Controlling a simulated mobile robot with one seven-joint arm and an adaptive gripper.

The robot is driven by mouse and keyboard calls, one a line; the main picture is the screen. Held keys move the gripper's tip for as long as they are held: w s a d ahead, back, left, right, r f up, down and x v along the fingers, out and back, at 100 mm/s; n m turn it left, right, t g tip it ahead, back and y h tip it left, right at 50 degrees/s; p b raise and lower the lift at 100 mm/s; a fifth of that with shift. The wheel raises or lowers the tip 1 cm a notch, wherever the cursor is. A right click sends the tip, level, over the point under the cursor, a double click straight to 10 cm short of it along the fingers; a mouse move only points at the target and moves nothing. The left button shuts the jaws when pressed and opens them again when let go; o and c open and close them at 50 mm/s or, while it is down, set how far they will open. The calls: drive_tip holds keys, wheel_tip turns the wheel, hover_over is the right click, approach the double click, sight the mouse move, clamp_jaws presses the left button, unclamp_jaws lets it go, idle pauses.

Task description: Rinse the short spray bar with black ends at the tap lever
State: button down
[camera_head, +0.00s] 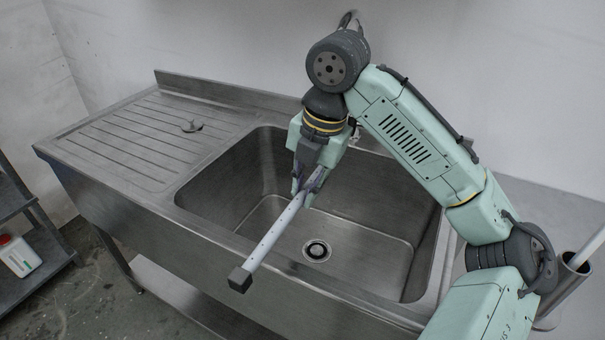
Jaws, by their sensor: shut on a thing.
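My gripper (309,190) is shut on the short spray bar (272,238), a pale tube with small holes along it. The bar is held over the sink (365,235), slanting down-left in the picture, and its black end (240,279) reaches over the front rim. The bar's other end is hidden at the gripper. The tap lever is hidden or cannot be made out behind my arm; a small bit of metal (357,133) shows beside my wrist at the back of the sink.
The drain (317,251) is in the basin floor. A shelf with a white bottle (18,256) stands far left. A metal cylinder (570,285) holding a pale rod is at right.

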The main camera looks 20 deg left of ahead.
sight(296, 212)
idle(0.4)
drive_tip(key=shift+s+d+r, duration=0.25)
drive_tip(key=shift+s+r, duration=0.4)
drive_tip(key=shift+s, duration=0.15)
drive_tip(key=shift+s+d+r, duration=0.3)
drive_tip(key=shift+s+r, duration=0.4)
drive_tip(key=shift+s, duration=0.05)
drive_tip(key=shift+s+d+r, duration=0.25)
drive_tip(key=shift+s+r, duration=0.4)
drive_tip(key=shift+s, duration=0.15)
